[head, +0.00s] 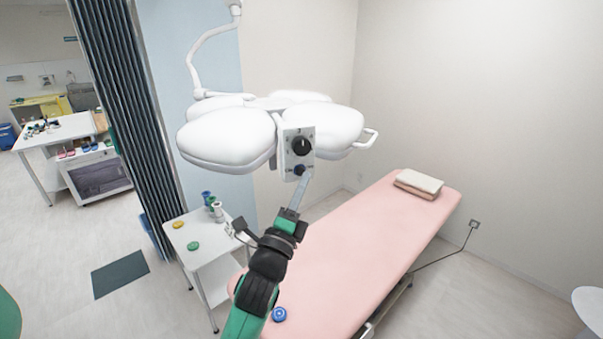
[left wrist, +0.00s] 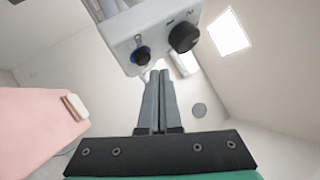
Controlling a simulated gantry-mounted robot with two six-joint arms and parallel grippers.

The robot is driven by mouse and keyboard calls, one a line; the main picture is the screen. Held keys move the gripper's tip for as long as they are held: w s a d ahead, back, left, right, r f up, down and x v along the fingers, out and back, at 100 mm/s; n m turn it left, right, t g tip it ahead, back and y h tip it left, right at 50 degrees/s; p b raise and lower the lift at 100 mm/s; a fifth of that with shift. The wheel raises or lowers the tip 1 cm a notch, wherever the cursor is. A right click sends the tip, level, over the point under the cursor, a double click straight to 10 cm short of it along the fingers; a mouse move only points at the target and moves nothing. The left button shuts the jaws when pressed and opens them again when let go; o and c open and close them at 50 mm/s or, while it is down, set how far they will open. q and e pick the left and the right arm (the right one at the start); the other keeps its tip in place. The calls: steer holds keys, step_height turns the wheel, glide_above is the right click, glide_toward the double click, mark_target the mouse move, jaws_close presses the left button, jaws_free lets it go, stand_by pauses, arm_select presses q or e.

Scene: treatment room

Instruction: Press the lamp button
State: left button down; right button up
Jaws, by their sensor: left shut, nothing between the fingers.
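The white surgical lamp (head: 226,137) hangs from a jointed arm over the bed. Its grey-white control panel (head: 289,134) faces me, with a large black dial (head: 301,146) above a smaller dark blue button (head: 299,170). In the left wrist view the panel (left wrist: 160,22) is tilted, with the black dial (left wrist: 184,38) and the blue button (left wrist: 142,55) on it. My left gripper (head: 306,176) is shut and empty, its fingertips just below and right of the button. In the left wrist view the fingertips (left wrist: 159,74) appear close to the button; I cannot tell whether they touch it.
A pink bed (head: 362,248) with a folded towel (head: 418,184) lies below the lamp. A white side table (head: 205,241) with small bottles stands left of my arm. A dark curtain (head: 127,118) hangs at left.

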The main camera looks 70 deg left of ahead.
stand_by(0.3)
arm_select(q)
steer(key=shift+a+p, duration=0.35)
steer(key=shift+a, duration=0.1)
steer(key=shift+w+a+p, duration=0.1)
steer(key=shift+a+p, duration=0.2)
steer(key=shift+a, duration=0.15)
stand_by(0.5)
steer(key=shift+d, duration=0.95)
steer(key=d, duration=0.6)
steer(key=shift+s+b, duration=0.3)
steer(key=shift+b, duration=0.15)
